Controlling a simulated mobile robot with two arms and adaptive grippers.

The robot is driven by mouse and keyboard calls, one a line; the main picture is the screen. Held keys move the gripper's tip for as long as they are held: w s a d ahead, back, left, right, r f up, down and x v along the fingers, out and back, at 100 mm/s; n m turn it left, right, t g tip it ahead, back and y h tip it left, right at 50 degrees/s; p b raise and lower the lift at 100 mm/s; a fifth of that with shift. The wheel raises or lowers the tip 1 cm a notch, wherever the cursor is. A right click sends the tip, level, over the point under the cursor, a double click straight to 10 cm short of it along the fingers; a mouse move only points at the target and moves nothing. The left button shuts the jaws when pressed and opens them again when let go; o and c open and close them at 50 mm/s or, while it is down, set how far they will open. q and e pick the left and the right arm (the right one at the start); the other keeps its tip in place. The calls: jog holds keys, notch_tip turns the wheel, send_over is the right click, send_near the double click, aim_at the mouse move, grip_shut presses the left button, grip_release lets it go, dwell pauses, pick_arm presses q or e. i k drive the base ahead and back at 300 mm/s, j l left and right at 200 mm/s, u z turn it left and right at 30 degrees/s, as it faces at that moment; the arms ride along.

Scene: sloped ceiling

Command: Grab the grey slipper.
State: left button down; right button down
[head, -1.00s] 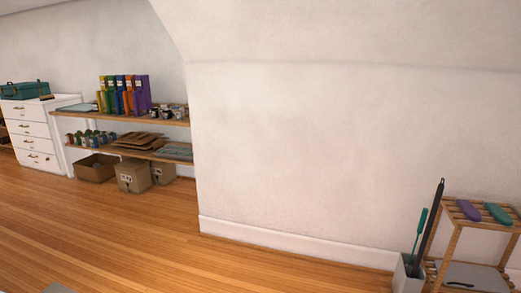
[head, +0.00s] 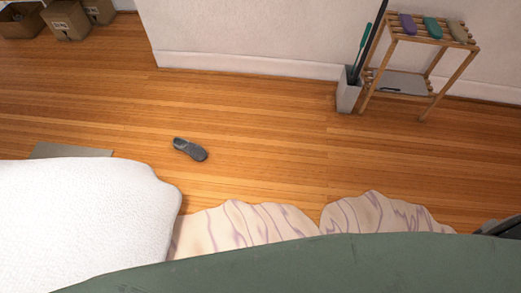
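A single grey slipper (head: 189,149) lies on the wooden floor in the head view, left of centre. Its open end points to the upper left and its toe to the lower right. Bare floor surrounds it. Neither of my grippers is in view.
A white padded surface (head: 80,220), a green surface (head: 330,265) and patterned cloth (head: 245,225) fill the front. A flat grey piece (head: 70,151) lies left. A wooden rack (head: 430,42) and an umbrella stand (head: 348,92) stand by the wall. Cardboard boxes (head: 66,20) sit upper left.

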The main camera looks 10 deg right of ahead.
aim_at(196, 152)
jog(key=k+l, duration=0.15)
jog(key=k, duration=0.3)
jog(key=k+l+z, duration=0.1)
jog(key=k, duration=0.3)
jog(key=i+l+z, duration=0.1)
jog(key=i, duration=1.9)
jog(key=i+l+u, duration=0.15)
jog(key=i+u, duration=0.3)
jog(key=i+l+u, duration=0.45)
jog(key=i, duration=0.15)
jog(key=j, duration=0.1)
